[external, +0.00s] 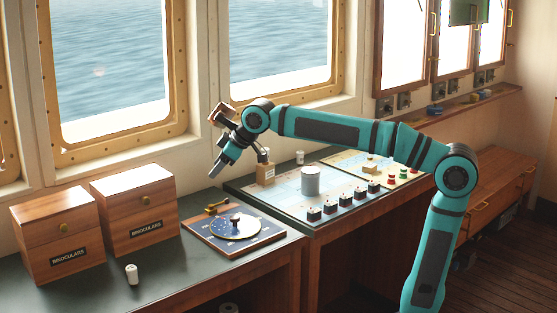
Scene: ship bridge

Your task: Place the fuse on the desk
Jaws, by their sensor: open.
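A small white cylinder, which looks like a fuse (132,274), stands upright on the dark desk top (185,280), in front of the binocular boxes. A similar small white cylinder (300,157) stands at the back of the console panel. I cannot tell for sure which of them the task means. My gripper (216,170) is open and looks empty. It hangs in the air, pointing down and left, above the back of the desk near the chart board. It is apart from both white cylinders.
Two wooden binocular boxes (62,235) (137,209) stand at the left.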

